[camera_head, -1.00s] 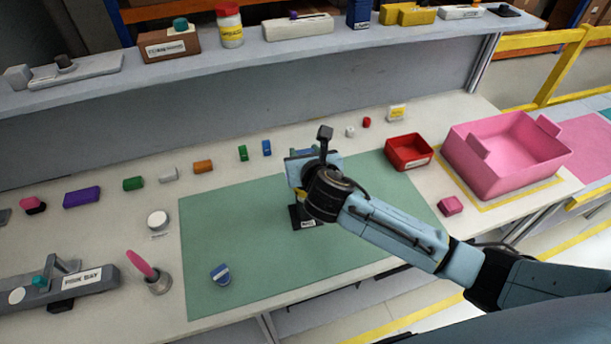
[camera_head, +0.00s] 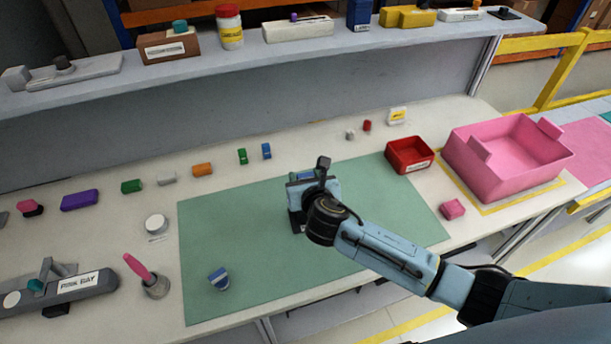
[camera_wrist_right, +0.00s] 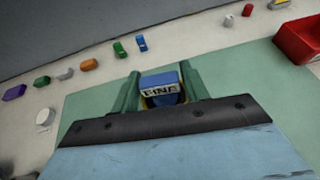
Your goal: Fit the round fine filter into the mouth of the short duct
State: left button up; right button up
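The fine filter (camera_wrist_right: 161,84), a blue piece with a white "FINE" label and some yellow below it, sits between the two fingers of my right gripper (camera_wrist_right: 160,92) in the right wrist view. The fingers are against its sides. A dark piece (camera_head: 296,224), possibly the short duct, stands under the gripper, mostly hidden. I cannot tell whether filter and dark piece touch. My left gripper is not in view.
A blue-and-white piece (camera_head: 219,278) lies on the green mat (camera_head: 240,240). A red bin (camera_head: 410,155) and pink crate (camera_head: 505,165) stand to the right. A pink-handled tool (camera_head: 148,275) and grey fixture (camera_head: 60,295) are at left. Small blocks line the back.

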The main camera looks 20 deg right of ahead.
jog(key=shift+o, duration=1.2)
jog(key=shift+r, duration=0.15)
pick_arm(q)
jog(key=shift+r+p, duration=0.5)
pick_arm(e)
jog(key=v, duration=1.2)
jog(key=shift+d, duration=0.15)
